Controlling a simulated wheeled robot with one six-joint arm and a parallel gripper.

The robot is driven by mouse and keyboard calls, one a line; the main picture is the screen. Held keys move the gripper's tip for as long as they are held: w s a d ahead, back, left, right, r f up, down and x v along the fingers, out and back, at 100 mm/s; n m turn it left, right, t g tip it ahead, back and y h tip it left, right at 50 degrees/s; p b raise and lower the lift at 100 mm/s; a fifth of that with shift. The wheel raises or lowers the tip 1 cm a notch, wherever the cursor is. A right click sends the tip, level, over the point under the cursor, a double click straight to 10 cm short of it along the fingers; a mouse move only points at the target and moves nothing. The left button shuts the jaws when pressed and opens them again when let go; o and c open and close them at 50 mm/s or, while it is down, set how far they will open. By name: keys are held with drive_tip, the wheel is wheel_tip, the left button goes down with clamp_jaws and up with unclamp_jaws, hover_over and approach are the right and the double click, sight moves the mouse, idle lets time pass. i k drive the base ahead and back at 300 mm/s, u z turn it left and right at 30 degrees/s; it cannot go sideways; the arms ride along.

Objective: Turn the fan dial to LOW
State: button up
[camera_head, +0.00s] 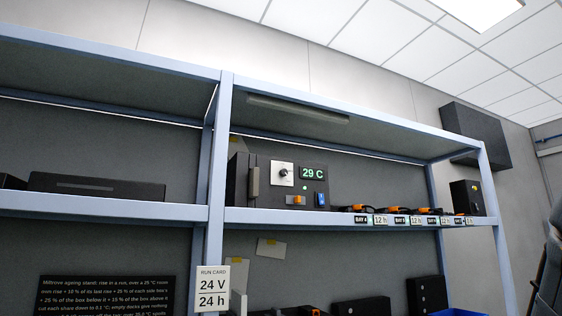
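What appears to be the fan dial (282,173) is a small dark round knob on a white plate. It sits on the front of a dark control box on the upper shelf, just left of a green "29 C" display (313,172). The dial's markings are too small to read, so I cannot tell which setting it points to. An orange switch (295,200) and a blue switch (321,199) are below it, with a small green light (305,187) above them. My gripper is not in view.
The blue-grey shelf edge (300,216) runs below the box, and an upright post (215,160) stands to its left. Labelled bays with orange-ended dark items (400,211) line the shelf to the right. A "24 V / 24 h" run card (212,288) hangs lower left.

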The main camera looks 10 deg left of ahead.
sight(283, 172)
drive_tip(key=u, duration=0.6)
drive_tip(key=i, duration=0.35)
drive_tip(key=u, duration=0.3)
